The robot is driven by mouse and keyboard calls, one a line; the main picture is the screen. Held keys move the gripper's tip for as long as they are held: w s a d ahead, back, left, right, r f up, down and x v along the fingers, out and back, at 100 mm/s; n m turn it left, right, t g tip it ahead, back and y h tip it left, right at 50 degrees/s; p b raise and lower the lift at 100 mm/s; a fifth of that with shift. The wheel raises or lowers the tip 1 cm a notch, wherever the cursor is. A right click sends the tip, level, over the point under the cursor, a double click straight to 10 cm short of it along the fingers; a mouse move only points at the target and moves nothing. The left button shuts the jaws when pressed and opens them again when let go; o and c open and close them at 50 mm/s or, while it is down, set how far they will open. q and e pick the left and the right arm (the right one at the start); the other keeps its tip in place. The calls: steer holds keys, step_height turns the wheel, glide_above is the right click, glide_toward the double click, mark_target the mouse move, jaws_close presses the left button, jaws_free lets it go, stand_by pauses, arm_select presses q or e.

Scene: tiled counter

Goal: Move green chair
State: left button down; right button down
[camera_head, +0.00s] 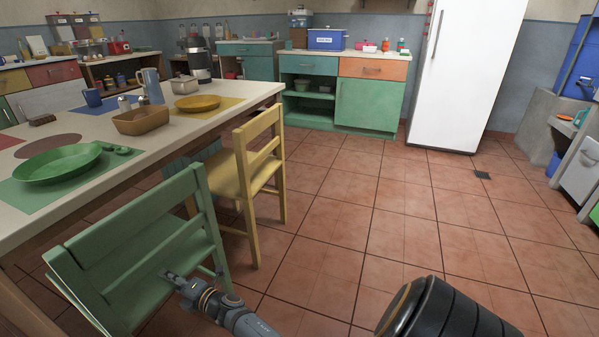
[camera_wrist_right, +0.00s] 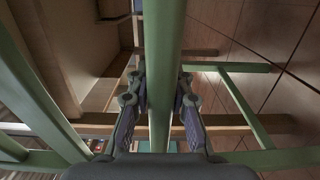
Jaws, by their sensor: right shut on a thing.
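The green chair (camera_head: 140,235) stands upright at the lower left, beside the near side of the dining table (camera_head: 215,118). My right gripper (camera_head: 178,280) is at the near side of the chair's back. It is shut on a green bar of the chair. In the right wrist view the green bar (camera_wrist_right: 163,60) runs between the two fingers (camera_wrist_right: 160,105), one on each side. The lower part of the chair is partly hidden by its own back and cut off by the frame edge. My left gripper is not in view.
A yellow chair (camera_head: 243,175) stands just beyond the green chair, at the same table side. A green plate (camera_head: 57,164), a brown bowl (camera_head: 143,121) and a yellow plate (camera_head: 198,103) are on the table. The tiled floor (camera_head: 400,215) to the right is clear. A white fridge (camera_head: 465,75) stands at the back.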

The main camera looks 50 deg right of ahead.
steer(key=c, duration=1.5)
jaws_free()
steer(key=shift+f, duration=0.25)
steer(key=shift+c, duration=0.2)
steer(key=o, duration=0.4)
steer(key=shift+r, duration=0.1)
steer(key=shift+r, duration=0.1)
steer(key=shift+s+d, duration=0.15)
steer(key=shift+s, duration=0.05)
steer(key=p+v, duration=0.2)
steer(key=v, duration=0.9)
steer(key=shift+s+d+r+p, duration=0.1)
steer(key=shift+s+p, duration=0.15)
steer(key=shift+p, duration=0.15)
